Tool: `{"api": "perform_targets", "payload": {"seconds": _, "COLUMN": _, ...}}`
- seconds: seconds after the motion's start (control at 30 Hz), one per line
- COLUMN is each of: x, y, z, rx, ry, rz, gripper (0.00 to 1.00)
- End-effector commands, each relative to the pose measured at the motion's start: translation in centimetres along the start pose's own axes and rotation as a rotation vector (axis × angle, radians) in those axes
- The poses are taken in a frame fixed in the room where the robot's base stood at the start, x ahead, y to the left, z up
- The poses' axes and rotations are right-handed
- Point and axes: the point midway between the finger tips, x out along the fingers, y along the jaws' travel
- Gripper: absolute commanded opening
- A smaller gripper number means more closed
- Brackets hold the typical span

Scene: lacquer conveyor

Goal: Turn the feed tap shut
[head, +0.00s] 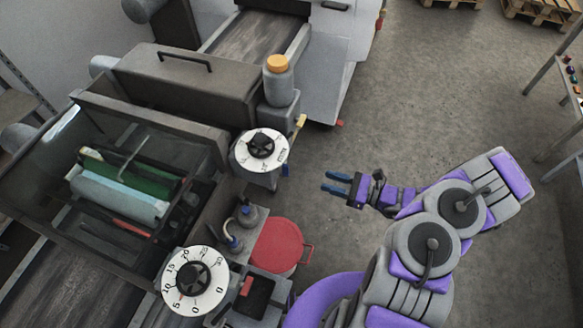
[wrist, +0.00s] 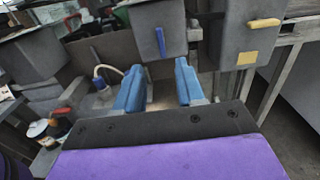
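Two lever handles that could be taps show on the machine's side; no readable label tells which is the feed tap. A blue lever (wrist: 160,42) hangs vertically on a grey box in the wrist view, and it shows in the head view (head: 285,169) below the upper dial. A yellow lever (wrist: 263,23) lies roughly horizontal on another grey box, above a yellow plate (wrist: 247,57); it also shows in the head view (head: 300,122). My gripper (head: 326,181) is open and empty, to the right of both levers. In the wrist view its blue fingers (wrist: 159,66) stand apart below the blue lever, touching nothing.
A white upper dial (head: 262,150) and a lower numbered dial (head: 196,282) face up on the machine. An orange-capped bottle (head: 279,80) stands above the yellow lever. The floor (head: 420,90) behind the gripper is clear.

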Motion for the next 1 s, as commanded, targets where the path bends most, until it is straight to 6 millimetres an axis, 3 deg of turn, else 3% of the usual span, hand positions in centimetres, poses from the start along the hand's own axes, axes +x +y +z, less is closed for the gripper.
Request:
{"api": "perform_targets", "payload": {"seconds": 0.6, "x": 11.2, "y": 0.1, "z": -0.1, "rx": 0.002, "ry": -0.003, "rz": 0.005, "gripper": 0.38}}
{"api": "perform_targets", "payload": {"seconds": 0.8, "x": 13.0, "y": 0.1, "z": 0.0, "rx": 0.001, "ry": -0.002, "rz": 0.004, "gripper": 0.38}}
{"api": "perform_targets", "payload": {"seconds": 1.0, "x": 13.3, "y": -0.1, "z": 0.0, "rx": 0.001, "ry": -0.003, "rz": 0.001, "gripper": 0.38}}
